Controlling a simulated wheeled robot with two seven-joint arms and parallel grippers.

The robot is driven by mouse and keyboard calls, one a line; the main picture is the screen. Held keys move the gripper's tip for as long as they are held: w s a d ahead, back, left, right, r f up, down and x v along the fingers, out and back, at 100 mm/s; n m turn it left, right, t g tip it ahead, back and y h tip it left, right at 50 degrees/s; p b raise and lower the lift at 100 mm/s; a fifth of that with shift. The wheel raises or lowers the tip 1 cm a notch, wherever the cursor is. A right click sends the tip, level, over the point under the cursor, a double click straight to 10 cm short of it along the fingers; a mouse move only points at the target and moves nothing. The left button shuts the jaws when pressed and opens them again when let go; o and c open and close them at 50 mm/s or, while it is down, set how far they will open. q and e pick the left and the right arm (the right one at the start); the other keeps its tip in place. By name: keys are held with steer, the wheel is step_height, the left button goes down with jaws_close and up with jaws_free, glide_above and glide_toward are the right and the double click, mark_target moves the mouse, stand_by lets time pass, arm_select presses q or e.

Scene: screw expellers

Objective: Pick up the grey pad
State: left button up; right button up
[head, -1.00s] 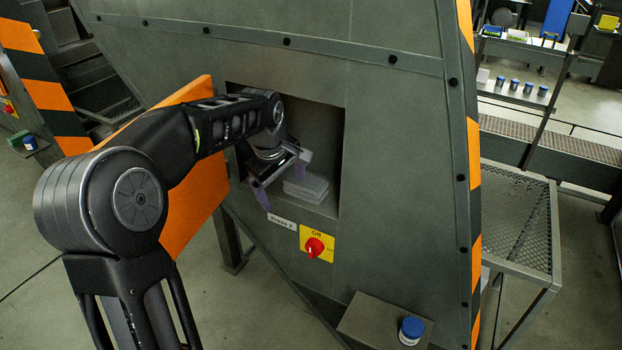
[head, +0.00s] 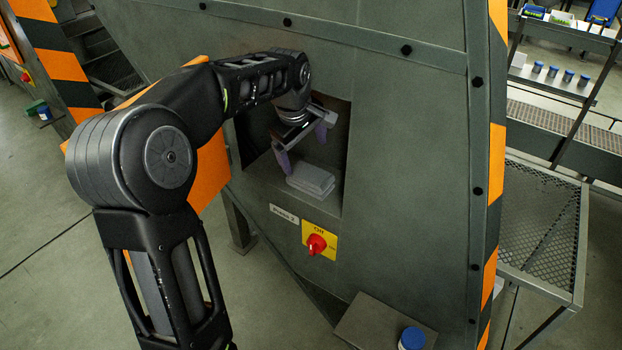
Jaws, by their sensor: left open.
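The grey pad (head: 311,179) is a light grey, flat block, seemingly of stacked layers. It lies on the floor of a square recess in the dark green machine. My left gripper (head: 303,150) reaches into the recess with its two purple-tipped fingers spread apart. It is above the pad, with a gap between them, and holds nothing. One finger is at the pad's left side and the other is higher, toward its right. My right gripper is not in view.
The recess (head: 258,165) has a lower sill and side walls close around the gripper. Below it are a label and a yellow plate with a red switch (head: 317,243) marked Off. An orange panel (head: 212,172) stands left of the opening. A blue-lidded jar (head: 412,338) sits on a low ledge.

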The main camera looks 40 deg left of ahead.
arm_select(q)
glide_above(309, 174)
steer(key=s, duration=0.2)
steer(key=shift+d+f, duration=0.2)
steer(key=shift+f, duration=0.95)
steer(key=shift+d+f, duration=0.15)
steer(key=shift+f, duration=0.95)
steer(key=p+x, duration=0.1)
steer(key=x, duration=0.5)
steer(key=shift+c, duration=0.4)
steer(key=c, duration=1.3)
steer(key=shift+c, duration=0.2)
